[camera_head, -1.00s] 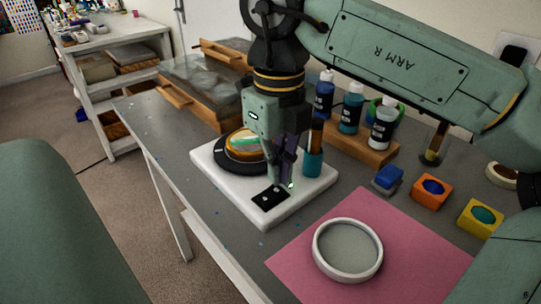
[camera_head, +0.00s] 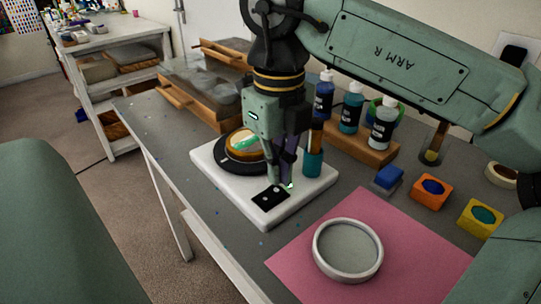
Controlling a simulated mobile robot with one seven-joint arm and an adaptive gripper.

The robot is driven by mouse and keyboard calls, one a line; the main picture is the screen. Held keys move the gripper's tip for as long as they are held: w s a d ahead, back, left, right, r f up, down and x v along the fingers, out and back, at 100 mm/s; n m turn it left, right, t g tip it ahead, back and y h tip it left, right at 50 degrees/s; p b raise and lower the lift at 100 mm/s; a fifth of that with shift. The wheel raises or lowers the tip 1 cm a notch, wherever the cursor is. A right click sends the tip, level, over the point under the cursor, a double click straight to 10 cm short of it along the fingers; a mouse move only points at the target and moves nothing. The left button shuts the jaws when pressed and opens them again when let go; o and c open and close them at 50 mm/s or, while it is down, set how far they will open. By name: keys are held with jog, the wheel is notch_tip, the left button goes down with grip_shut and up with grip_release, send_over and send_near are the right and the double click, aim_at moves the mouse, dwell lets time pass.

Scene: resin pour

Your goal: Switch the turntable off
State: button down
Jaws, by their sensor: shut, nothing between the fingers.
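The turntable has a white square base (camera_head: 300,213) on the grey table, with a round black platter (camera_head: 226,164) at its back left. An amber disc with a green patch (camera_head: 242,145) sits on the platter. A black switch panel (camera_head: 271,198) with small light marks lies at the base's front corner. My gripper (camera_head: 283,186) is shut and empty, pointing down, with its fingertips at the panel's back right edge. I cannot tell whether the tips touch the panel. A small green light shows beside the tips. My gripper hides part of the platter and base.
A teal cup (camera_head: 313,164) stands close right of my gripper. Paint bottles (camera_head: 382,126) stand in a wooden rack (camera_head: 366,148) behind it. A round white-rimmed dish (camera_head: 348,250) lies on a pink mat (camera_head: 295,262) in front. Blue, orange (camera_head: 428,193) and yellow blocks stand at the right.

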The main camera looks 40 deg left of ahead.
aim_at(276, 190)
jog(key=shift+f+b, duration=0.8)
jog(key=shift+f, duration=0.35)
dwell(0.4)
jog(key=shift+r+p, duration=2.9)
jog(key=shift+r, duration=0.7)
jog(key=shift+s+f, duration=0.1)
